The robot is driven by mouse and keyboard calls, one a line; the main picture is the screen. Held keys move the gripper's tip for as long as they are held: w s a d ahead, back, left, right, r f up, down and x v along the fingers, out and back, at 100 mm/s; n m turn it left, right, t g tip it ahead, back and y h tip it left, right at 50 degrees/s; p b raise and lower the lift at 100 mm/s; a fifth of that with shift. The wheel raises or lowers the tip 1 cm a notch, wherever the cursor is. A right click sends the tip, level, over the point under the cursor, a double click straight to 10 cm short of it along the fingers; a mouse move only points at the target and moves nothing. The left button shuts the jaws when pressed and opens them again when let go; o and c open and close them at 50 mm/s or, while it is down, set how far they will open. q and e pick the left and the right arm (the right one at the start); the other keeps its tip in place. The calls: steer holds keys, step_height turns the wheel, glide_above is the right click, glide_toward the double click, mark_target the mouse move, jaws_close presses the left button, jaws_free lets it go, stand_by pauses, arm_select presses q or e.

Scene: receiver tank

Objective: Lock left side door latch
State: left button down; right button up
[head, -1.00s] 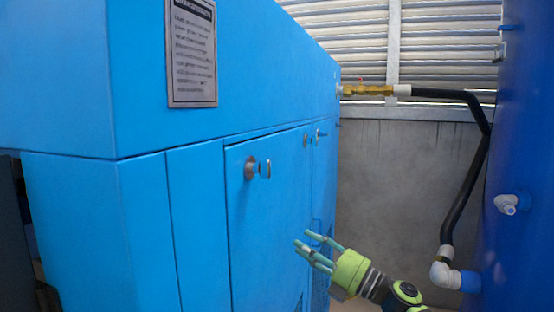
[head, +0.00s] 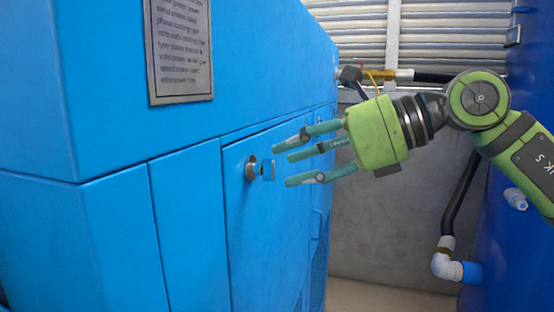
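The left side door (head: 262,235) is a blue panel on the blue cabinet and appears closed. Its latch (head: 252,168) is a round metal piece with a small key-like tab (head: 268,170) sticking out, near the door's upper left. My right gripper (head: 284,164) is green with teal fingers. It is open and empty, its fingers spread and pointing left at the latch. The fingertips are just right of the tab; I cannot tell whether they touch it. The gripper hides the second latch farther along the cabinet. My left gripper is not in view.
A metal text plate (head: 180,50) is fixed to the cabinet above. A black pipe (head: 461,195) and white elbow (head: 446,264) run beside the dark blue tank (head: 500,255) on the right. A concrete wall (head: 385,235) closes the passage behind.

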mark_target(274, 167)
steer(key=shift+p+x, duration=0.4)
steer(key=shift+x, duration=1.5)
jaws_close()
